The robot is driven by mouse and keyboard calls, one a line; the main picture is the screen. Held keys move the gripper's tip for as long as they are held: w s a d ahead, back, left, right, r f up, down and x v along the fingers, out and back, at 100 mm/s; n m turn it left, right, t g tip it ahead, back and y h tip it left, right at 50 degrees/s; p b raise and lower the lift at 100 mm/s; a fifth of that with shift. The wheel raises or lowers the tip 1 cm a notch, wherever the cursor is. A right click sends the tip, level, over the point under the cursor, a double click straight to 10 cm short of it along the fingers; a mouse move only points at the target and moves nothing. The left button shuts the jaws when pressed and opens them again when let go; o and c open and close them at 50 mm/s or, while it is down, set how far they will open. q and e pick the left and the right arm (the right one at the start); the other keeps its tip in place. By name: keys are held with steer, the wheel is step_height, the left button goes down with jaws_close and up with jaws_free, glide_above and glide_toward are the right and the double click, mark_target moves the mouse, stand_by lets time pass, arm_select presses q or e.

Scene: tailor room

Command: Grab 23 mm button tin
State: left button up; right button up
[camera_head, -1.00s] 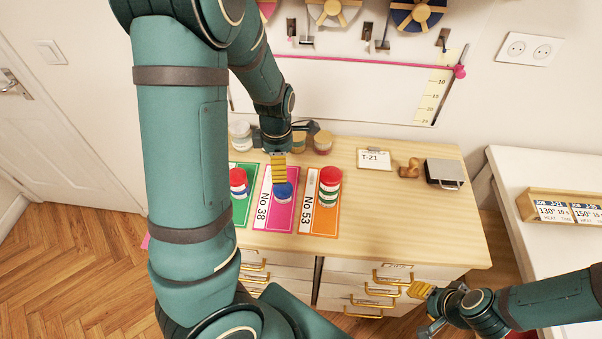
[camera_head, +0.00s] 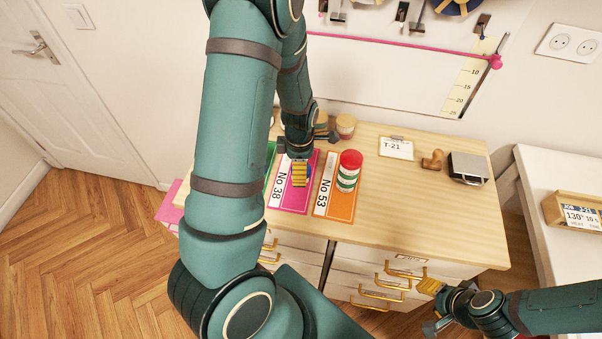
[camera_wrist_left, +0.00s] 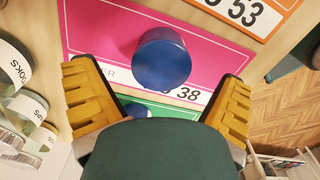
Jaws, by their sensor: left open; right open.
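A blue-lidded tin (camera_wrist_left: 162,62) stands on the pink No 38 mat (camera_wrist_left: 100,25); in the head view only a sliver of it (camera_head: 309,171) shows beside my left gripper (camera_head: 298,174). In the left wrist view my left gripper (camera_wrist_left: 157,78) is open, with its yellow fingers on either side of the tin and slightly short of it, apparently not touching. A red-lidded tin (camera_head: 349,170) stands on the orange No 53 mat (camera_head: 334,207). No 23 mm marking is readable. My right gripper (camera_head: 432,301) is open and empty in front of the drawers.
Labelled jars (camera_wrist_left: 14,70) stand beside the mats in the left wrist view. A green mat (camera_wrist_left: 140,108) lies alongside the pink one. A T-21 clipboard (camera_head: 396,147), a wooden stamp (camera_head: 433,159) and a metal case (camera_head: 468,167) lie at the back right. The tabletop's front right is clear.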

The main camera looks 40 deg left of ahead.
arm_select(q)
steer(key=shift+f, duration=1.5)
steer(key=c, duration=1.3)
steer(key=shift+c, duration=0.2)
